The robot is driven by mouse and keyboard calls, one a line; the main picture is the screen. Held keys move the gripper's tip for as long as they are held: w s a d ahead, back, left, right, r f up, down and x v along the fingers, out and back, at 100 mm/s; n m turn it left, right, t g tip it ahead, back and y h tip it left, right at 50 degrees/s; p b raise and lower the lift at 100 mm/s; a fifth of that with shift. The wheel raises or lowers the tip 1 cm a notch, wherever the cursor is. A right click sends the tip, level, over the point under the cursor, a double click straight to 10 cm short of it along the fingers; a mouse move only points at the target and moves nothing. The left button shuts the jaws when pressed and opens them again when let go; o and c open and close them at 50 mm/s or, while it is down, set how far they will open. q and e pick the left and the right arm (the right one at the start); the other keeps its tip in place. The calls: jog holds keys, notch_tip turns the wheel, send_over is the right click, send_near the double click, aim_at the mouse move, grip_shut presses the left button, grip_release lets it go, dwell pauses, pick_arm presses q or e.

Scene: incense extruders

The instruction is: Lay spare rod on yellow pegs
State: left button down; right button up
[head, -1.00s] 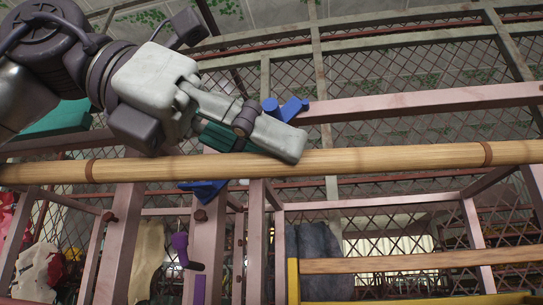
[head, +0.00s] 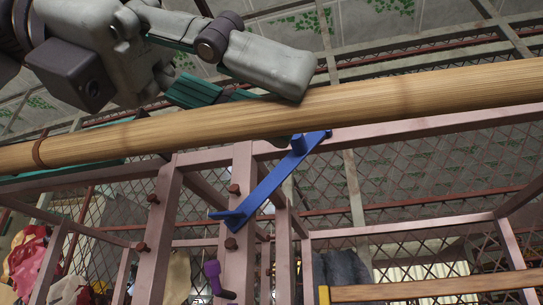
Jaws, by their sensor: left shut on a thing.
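A long pale wooden rod (head: 400,102) with a dark ring near its left end crosses the whole head view, rising to the right. My left gripper (head: 284,112) is shut on the rod near the middle of the picture; one finger lies over it and a fingertip shows just below it. Both rod ends are out of view. A yellow peg piece (head: 324,294) shows at the bottom edge, well below the held rod, mostly cut off. Another wooden rod (head: 430,288) runs right from beside it; what supports it is hidden. My right gripper is not in view.
A slanted blue bracket with pegs (head: 262,192) is on the pink post (head: 236,215), just below the held rod. A purple peg (head: 213,275) is lower down. Pink frame bars (head: 400,228) and wire mesh stand behind.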

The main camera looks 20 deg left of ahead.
pick_arm(q)
jog(key=shift+s+d, duration=0.1)
jog(key=shift+s, duration=2.85)
